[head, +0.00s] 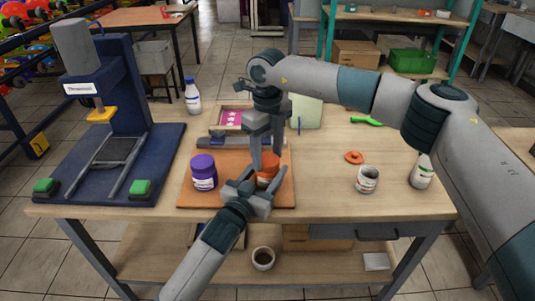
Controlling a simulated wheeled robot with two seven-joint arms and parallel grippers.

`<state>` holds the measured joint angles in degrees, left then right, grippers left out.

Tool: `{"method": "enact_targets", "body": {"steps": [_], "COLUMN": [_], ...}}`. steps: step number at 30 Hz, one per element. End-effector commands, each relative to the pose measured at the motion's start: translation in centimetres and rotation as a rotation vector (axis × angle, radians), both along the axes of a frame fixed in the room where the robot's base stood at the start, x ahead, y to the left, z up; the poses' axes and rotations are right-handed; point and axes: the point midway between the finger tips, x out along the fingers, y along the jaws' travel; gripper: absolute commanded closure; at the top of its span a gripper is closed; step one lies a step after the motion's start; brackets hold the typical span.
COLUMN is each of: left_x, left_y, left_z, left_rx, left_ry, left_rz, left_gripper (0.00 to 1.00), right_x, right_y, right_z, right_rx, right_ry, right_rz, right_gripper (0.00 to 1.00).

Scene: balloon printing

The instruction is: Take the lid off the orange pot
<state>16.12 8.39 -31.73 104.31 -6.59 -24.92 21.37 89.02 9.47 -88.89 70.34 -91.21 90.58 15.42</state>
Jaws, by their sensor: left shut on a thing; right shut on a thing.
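The orange pot (266,181) stands on the orange-brown board near the front middle of the table. My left gripper (258,189) comes in low from the front and is shut on the pot's body, hiding much of it. My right gripper (265,164) points down from above, its fingers shut on the pot's orange lid (268,160). The lid appears to be on or just at the top of the pot; the fingers hide whether there is a gap.
A purple-lidded pot (204,173) stands left of the grippers on the board (190,200). A blue press (115,150) fills the table's left. To the right are an orange disc (354,157), an open white pot (367,179) and a white bottle (421,173). A pink-patterned tray (231,119) lies behind.

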Motion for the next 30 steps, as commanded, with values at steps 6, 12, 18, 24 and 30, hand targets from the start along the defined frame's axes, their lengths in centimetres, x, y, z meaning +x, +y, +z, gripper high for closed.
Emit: {"method": "enact_targets", "body": {"steps": [6,12,18,24,30], "left_x": [-0.06,-0.07,-0.07,-0.07,-0.07], "left_y": [-0.08,-0.09,-0.09,-0.09,-0.09], "left_z": [-0.07,-0.07,-0.07,-0.08,-0.08], "left_rx": [0.0,0.0,0.0,0.0,0.0], "left_ry": [0.001,0.001,0.001,0.001,0.001], "left_rz": [-0.001,-0.002,-0.002,-0.002,-0.002], "left_gripper": [1.0,1.0,1.0,1.0,1.0], "right_x": [0.05,0.02,0.01,-0.01,-0.02], "right_y": [0.04,0.04,0.04,0.02,0.01], "right_z": [0.09,0.1,0.12,0.14,0.16], "right_rx": [0.001,0.001,0.001,0.001,0.0], "right_ry": [-0.002,-0.002,-0.002,-0.001,-0.002], "right_rz": [0.326,0.627,0.929,1.229,1.531], "right_gripper": [0.76,0.76,0.76,0.76,0.76]}}
